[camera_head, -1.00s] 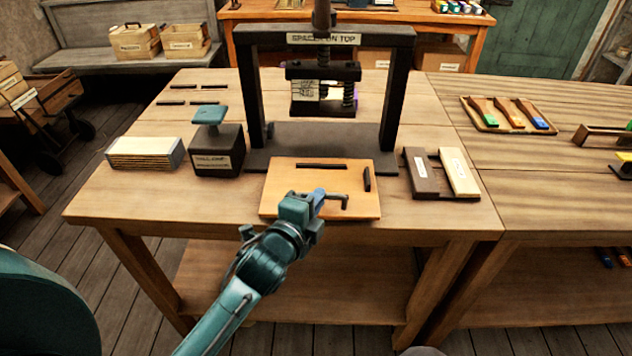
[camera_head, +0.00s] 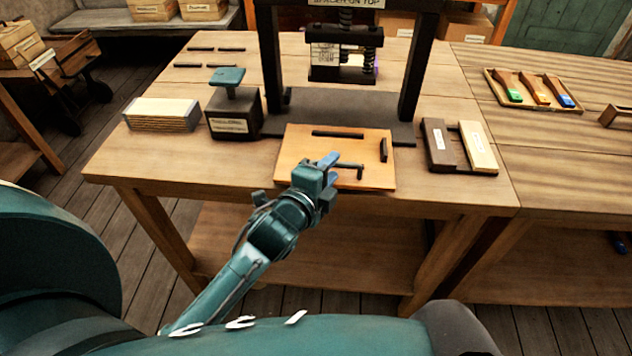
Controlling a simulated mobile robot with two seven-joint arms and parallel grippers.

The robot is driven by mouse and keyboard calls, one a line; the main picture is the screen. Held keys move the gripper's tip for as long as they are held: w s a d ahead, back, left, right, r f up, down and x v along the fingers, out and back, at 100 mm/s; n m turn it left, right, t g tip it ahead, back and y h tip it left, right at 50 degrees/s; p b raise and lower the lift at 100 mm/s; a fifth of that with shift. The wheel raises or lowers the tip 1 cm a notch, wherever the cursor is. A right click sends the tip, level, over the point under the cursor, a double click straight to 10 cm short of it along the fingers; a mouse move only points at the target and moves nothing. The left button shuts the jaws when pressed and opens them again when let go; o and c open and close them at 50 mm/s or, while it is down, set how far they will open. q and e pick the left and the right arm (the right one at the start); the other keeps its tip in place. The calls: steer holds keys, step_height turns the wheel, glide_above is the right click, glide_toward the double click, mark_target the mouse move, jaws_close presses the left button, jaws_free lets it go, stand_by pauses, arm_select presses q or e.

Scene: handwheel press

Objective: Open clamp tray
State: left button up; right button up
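A light wooden board (camera_head: 300,148) with dark strips along its far and right edges lies on the bench in front of the press; I take it as the clamp tray. A dark clamp bar (camera_head: 349,167) with an upright end piece stands on its front part. My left gripper (camera_head: 329,165) is at the board's front edge, right by the left end of this bar. A blue piece shows at its tip; I cannot tell whether it is a finger or a handle, nor whether the fingers are closed on anything. My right gripper is not in view.
The dark press frame (camera_head: 417,75) stands behind the board. A block with a teal knob (camera_head: 228,78) and a stack of sheets (camera_head: 163,114) are to the left. A dark block (camera_head: 438,146) and a pale block (camera_head: 478,147) lie to the right.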

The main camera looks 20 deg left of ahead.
arm_select(q)
steer(key=v, duration=1.2)
steer(key=shift+s+b, duration=0.25)
steer(key=shift+b, duration=0.15)
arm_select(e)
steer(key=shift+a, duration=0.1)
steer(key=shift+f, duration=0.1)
arm_select(q)
steer(key=s+d+f+n+g+p, duration=0.1)
steer(key=s+f+n+g+p, duration=0.1)
steer(key=f+n, duration=0.5)
steer(key=s+d+f+n+g+h+p, duration=0.1)
steer(key=s+d+f+n+g+p, duration=0.1)
steer(key=f+n, duration=0.6)
steer(key=s+g, duration=0.1)
steer(key=s, duration=0.1)
steer(key=shift+s+f+n, duration=0.2)
steer(key=shift+s+n, duration=0.05)
steer(key=shift+n, duration=0.05)
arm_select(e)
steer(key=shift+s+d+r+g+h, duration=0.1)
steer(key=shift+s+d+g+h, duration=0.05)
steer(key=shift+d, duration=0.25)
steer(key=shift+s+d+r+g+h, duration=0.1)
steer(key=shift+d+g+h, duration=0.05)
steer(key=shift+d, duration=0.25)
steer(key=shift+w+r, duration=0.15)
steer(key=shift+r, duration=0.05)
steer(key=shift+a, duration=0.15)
